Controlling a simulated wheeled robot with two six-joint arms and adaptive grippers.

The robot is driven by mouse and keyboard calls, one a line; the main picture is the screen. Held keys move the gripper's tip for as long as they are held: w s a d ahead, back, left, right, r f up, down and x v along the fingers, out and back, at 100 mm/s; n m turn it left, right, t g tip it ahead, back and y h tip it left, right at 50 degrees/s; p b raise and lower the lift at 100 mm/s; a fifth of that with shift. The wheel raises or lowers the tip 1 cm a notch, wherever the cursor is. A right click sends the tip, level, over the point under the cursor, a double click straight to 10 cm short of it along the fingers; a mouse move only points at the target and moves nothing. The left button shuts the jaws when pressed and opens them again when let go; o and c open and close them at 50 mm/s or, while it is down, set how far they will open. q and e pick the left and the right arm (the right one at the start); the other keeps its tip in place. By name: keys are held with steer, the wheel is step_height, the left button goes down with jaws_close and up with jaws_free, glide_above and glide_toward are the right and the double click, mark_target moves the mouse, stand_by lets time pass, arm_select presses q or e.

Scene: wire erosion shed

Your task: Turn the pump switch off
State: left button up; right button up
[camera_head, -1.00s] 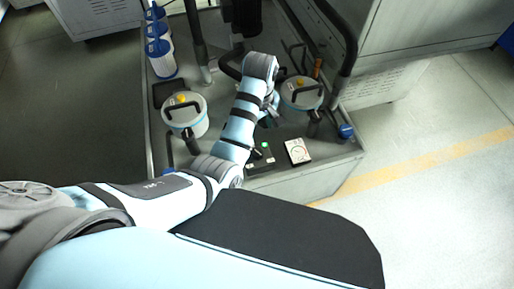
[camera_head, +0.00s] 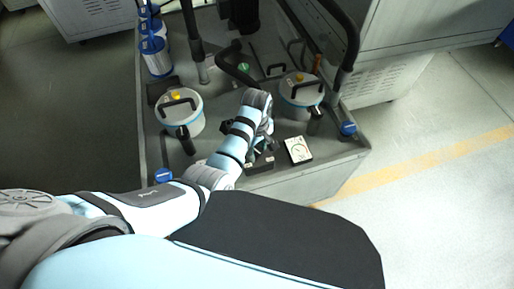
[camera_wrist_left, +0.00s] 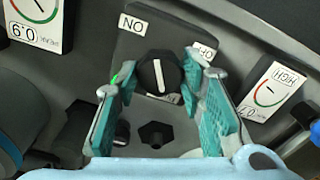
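The pump switch (camera_wrist_left: 160,73) is a black round knob with a white line, on a dark panel in the left wrist view. Its line stands nearly upright in the picture. An upside-down ON label (camera_wrist_left: 133,24) is at its upper left, and a partly covered OFF label (camera_wrist_left: 204,50) at its upper right. My left gripper (camera_wrist_left: 158,82) is open, with one teal finger on each side of the knob; contact cannot be told. In the head view my left gripper (camera_head: 262,142) is over the dark switch box (camera_head: 261,165), hiding the knob. My right gripper is not in view.
A white gauge (camera_head: 298,150) lies right of the switch box. Two lidded canisters, one left (camera_head: 180,112) and one right (camera_head: 301,91), flank my arm. Blue-and-white filters (camera_head: 155,57) stand at the back left. A black hose (camera_head: 238,68) runs behind.

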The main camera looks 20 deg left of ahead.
arm_select(q)
steer(key=c, duration=0.4)
steer(key=shift+c, duration=0.2)
steer(key=m+p, duration=0.2)
steer(key=shift+r+p, duration=0.2)
steer(key=shift+p, duration=0.15)
steer(key=m+p, duration=0.2)
steer(key=m, duration=0.1)
steer(key=m+p, duration=0.1)
steer(key=m, duration=0.2)
steer(key=shift+a+f+m+p, duration=0.15)
steer(key=shift+m+p, duration=0.5)
steer(key=shift+m, duration=1.35)
